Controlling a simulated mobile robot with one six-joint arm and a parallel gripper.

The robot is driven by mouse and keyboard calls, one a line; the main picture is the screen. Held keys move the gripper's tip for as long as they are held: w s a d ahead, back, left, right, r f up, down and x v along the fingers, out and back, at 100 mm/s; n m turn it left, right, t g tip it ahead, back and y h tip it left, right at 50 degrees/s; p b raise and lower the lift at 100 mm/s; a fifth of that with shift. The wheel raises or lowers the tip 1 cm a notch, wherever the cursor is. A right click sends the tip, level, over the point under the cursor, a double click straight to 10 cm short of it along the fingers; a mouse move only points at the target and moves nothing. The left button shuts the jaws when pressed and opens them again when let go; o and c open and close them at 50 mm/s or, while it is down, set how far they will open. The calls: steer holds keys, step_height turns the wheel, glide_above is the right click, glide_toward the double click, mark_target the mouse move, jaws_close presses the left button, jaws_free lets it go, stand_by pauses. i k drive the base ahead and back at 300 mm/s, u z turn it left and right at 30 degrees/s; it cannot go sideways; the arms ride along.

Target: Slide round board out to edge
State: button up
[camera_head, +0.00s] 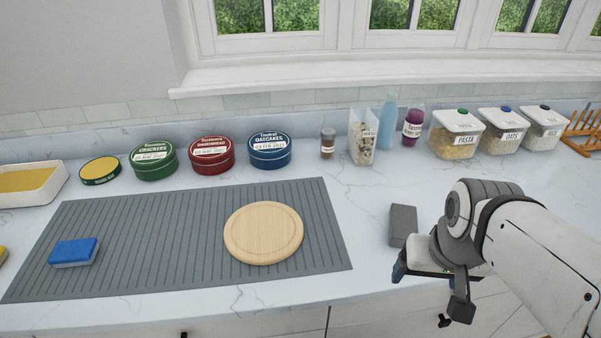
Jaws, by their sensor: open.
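A round, pale wooden board (263,233) lies flat on the right part of a grey ribbed mat (180,215) on the counter. The board sits back from the counter's front edge, with a strip of mat and counter in front of it. My gripper (428,295) is at the right, by the counter's front edge. It is open and empty, well apart from the board. Its jaws are partly hidden by the wrist.
A blue sponge (74,252) lies on the mat's left part. A grey block (403,225) stands by my wrist. Green (153,160), red (211,156) and blue (269,151) tins line the back, with jars and containers (456,133) further right. The counter between board and gripper is clear.

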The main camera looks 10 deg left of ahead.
mark_target(264, 233)
steer(key=z, duration=0.6)
steer(key=k, duration=1)
steer(key=u, duration=1.15)
steer(key=i, duration=1)
steer(key=u, duration=0.05)
